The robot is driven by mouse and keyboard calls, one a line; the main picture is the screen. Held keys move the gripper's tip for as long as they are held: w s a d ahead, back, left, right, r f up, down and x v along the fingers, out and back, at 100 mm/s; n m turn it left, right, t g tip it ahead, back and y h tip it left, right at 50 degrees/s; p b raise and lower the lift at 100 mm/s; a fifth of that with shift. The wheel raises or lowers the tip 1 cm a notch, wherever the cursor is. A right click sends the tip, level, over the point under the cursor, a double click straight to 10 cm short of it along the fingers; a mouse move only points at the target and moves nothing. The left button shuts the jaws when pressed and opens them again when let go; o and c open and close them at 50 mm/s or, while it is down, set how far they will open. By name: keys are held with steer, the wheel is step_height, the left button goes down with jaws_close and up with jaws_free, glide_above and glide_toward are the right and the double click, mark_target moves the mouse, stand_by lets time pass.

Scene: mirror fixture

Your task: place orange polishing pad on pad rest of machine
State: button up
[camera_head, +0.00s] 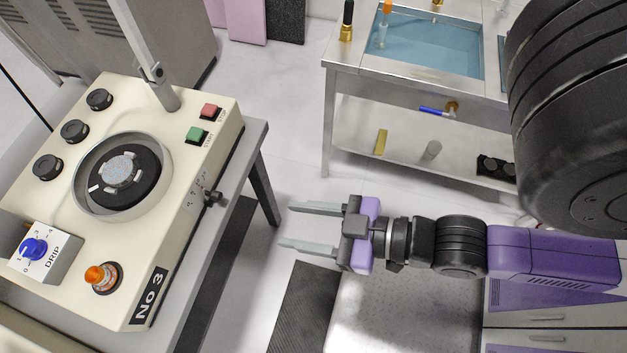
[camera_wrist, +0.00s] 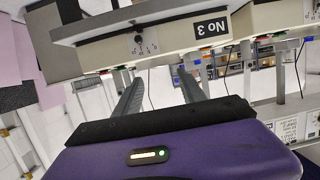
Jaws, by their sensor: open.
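The cream polishing machine marked No 3 (camera_head: 215,125) stands on a grey table at left. An orange-topped round piece (camera_head: 97,276) sits in a dark ring near its front corner. I cannot tell whether this is the polishing pad, a pad on its rest, or a lamp. Another orange-topped piece (camera_head: 387,7) stands at the back sink. My gripper (camera_head: 286,226) is open and empty, right of the machine and apart from it, fingers pointing left. In the wrist view the open fingers (camera_wrist: 158,76) have nothing between them, with the machine's No 3 label beyond.
The machine has a round dark wheel recess (camera_head: 150,178), black knobs, red and green buttons and a blue drip dial (camera_head: 33,249). A tall post (camera_head: 150,60) rises from its back. A steel sink bench (camera_head: 340,58) stands behind. Open floor lies between machine and bench.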

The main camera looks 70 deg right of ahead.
steer(key=shift+m+h, duration=0.3)
steer(key=shift+h, duration=0.1)
steer(key=v, duration=0.3)
steer(key=d+v, duration=0.1)
steer(key=shift+s+r, duration=0.1)
steer(key=shift+r, duration=0.2)
